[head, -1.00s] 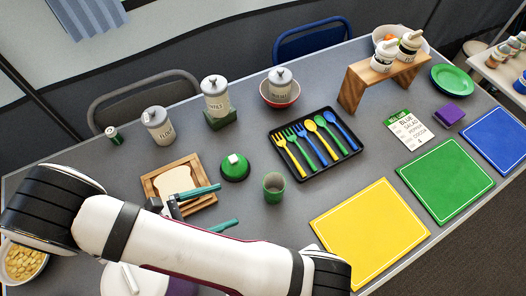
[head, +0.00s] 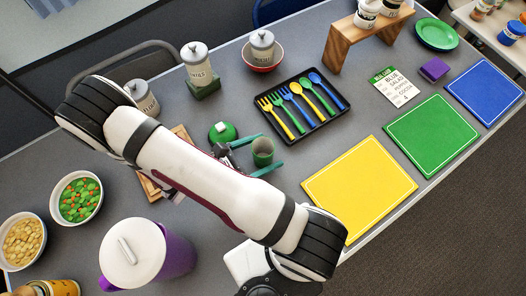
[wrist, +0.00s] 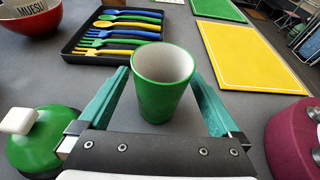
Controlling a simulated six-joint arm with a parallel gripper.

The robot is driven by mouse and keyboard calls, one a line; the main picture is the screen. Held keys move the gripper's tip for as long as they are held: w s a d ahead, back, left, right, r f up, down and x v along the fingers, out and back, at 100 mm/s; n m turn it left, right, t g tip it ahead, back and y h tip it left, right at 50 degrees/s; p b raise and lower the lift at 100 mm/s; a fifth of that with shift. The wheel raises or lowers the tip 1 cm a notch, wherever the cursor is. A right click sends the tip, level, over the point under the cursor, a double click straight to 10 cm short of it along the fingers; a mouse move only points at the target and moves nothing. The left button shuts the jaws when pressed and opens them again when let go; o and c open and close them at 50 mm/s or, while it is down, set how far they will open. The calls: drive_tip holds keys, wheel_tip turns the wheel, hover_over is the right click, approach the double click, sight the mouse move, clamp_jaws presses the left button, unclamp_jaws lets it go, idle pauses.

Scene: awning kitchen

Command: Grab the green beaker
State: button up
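The green beaker (head: 263,152) stands upright on the grey table, in front of the cutlery tray. In the wrist view the beaker (wrist: 160,92) is a green cup with a pale inside. My gripper (head: 263,154) is open, with its teal fingers on either side of the beaker. In the wrist view, gaps show between the beaker and both fingers of my gripper (wrist: 160,92), so it does not look gripped.
A green lid with a white knob (wrist: 32,133) lies close to the left finger. The black cutlery tray (wrist: 75,49) is behind the beaker. A yellow mat (head: 360,188) lies to the right. A purple jug (head: 178,250) stands at the front left.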

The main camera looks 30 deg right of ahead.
drive_tip(key=c, duration=1.3)
